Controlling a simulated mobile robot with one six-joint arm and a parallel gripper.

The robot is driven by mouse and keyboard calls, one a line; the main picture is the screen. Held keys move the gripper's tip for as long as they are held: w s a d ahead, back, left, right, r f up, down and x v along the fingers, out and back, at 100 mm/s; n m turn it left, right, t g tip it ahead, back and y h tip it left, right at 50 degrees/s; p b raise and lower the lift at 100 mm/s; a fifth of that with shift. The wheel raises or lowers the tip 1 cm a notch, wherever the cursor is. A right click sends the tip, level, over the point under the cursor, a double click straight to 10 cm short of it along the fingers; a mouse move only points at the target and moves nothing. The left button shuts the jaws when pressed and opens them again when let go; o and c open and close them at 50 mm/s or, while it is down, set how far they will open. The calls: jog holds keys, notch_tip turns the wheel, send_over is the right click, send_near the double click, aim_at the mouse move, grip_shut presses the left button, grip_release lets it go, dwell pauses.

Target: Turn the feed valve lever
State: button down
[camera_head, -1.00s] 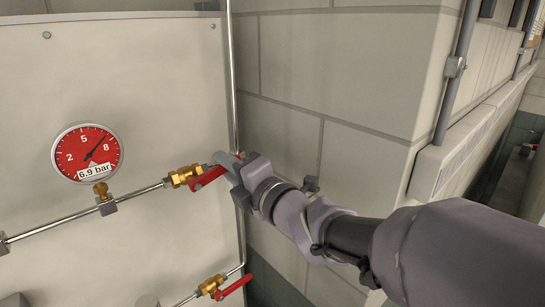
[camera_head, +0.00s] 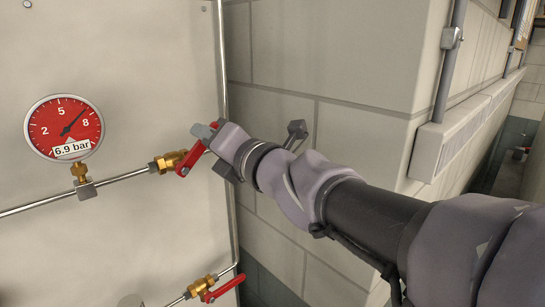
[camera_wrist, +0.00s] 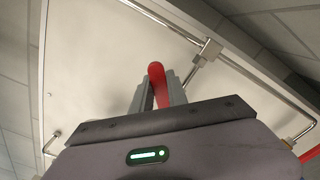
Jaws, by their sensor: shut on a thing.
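The upper valve has a brass body (camera_head: 167,161) on a thin horizontal pipe, right of the gauge. Its red lever (camera_head: 190,160) slants steeply up and right from the body. My gripper (camera_head: 207,130) is shut on this lever near its outer end, partly hiding it. In the wrist view the rounded red lever end (camera_wrist: 156,72) sits between the two grey fingers. A second brass valve with a red lever (camera_head: 224,288) is lower down, apart from my gripper. No label shows which valve is the feed valve.
A red gauge (camera_head: 64,128) reading 6.9 bar is on the pale panel (camera_head: 120,60). A vertical pipe (camera_head: 222,60) runs along the panel's right edge. The block wall (camera_head: 330,60) stands behind my arm, its corner at right carrying a conduit (camera_head: 450,50).

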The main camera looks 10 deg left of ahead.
aim_at(194, 147)
jog(key=n+b, duration=0.1)
jog(key=s+a+r+n+b, duration=0.1)
jog(key=n, duration=0.1)
jog(key=n+b, duration=0.1)
jog(key=s+r+n+b, duration=0.1)
jog(key=shift+s+a+n, duration=0.1)
jog(key=shift+a+n, duration=0.2)
jog(key=shift+a, duration=0.1)
jog(key=shift+s+a+r+n+b, duration=0.1)
jog(key=shift+s+a+n+b, duration=0.25)
jog(key=shift+n, duration=0.35)
jog(key=shift+s+a+r+n+b, duration=0.1)
jog(key=shift+s+a+n+b, duration=0.2)
jog(key=shift+n, duration=0.4)
jog(key=shift+s+a+r+n+b, duration=0.15)
jog(key=shift+s+n+b, duration=0.15)
jog(key=shift+n+b, duration=0.3)
jog(key=shift+f+n, duration=0.1)
jog(key=shift+n, duration=0.2)
jog(key=c, duration=1.3)
grip_release()
jog(key=shift+a, duration=0.1)
jog(key=shift+s, duration=0.1)
